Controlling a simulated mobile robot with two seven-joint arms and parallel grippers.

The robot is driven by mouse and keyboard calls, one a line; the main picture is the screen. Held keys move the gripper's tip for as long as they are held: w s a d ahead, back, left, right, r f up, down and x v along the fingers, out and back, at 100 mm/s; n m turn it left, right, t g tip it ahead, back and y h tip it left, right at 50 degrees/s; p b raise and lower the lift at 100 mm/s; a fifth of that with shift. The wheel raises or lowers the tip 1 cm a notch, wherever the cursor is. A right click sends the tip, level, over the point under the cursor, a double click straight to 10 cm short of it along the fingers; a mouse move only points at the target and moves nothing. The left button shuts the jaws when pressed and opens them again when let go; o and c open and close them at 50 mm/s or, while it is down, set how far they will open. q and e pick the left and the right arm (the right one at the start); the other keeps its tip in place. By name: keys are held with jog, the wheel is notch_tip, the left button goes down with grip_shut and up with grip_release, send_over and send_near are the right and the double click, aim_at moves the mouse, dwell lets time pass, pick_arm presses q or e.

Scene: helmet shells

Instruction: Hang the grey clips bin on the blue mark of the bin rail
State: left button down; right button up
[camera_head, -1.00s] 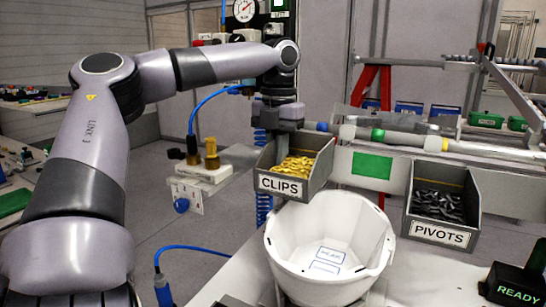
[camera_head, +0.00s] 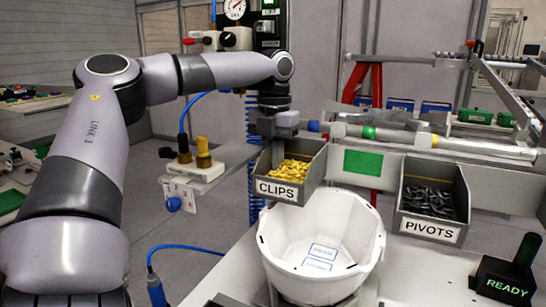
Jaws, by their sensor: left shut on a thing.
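The grey clips bin (camera_head: 312,178) is labelled CLIPS and holds yellow clips. It hangs about level from my left gripper (camera_head: 284,130), which is shut on its back left part. The bin is at the left end of the pale bin rail (camera_head: 386,184). I cannot tell whether its back touches the rail. A green mark (camera_head: 363,162) shows on the rail right of the bin. No blue mark shows; the bin and gripper cover part of the rail there. My right gripper is not in view.
A grey PIVOTS bin (camera_head: 430,231) with dark parts sits on the rail's right side. A white helmet shell (camera_head: 345,232) stands open side up below the clips bin. A READY box (camera_head: 506,284) is at lower right. A fixture with brass fittings (camera_head: 203,160) stands left of the bin.

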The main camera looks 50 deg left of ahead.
pick_arm(q)
jog(key=c, duration=1.2)
grip_release()
jog(key=shift+o, duration=0.2)
jog(key=shift+r, duration=0.1)
notch_tip(320, 180, up, 7)
jog(key=shift+w+a, duration=0.1)
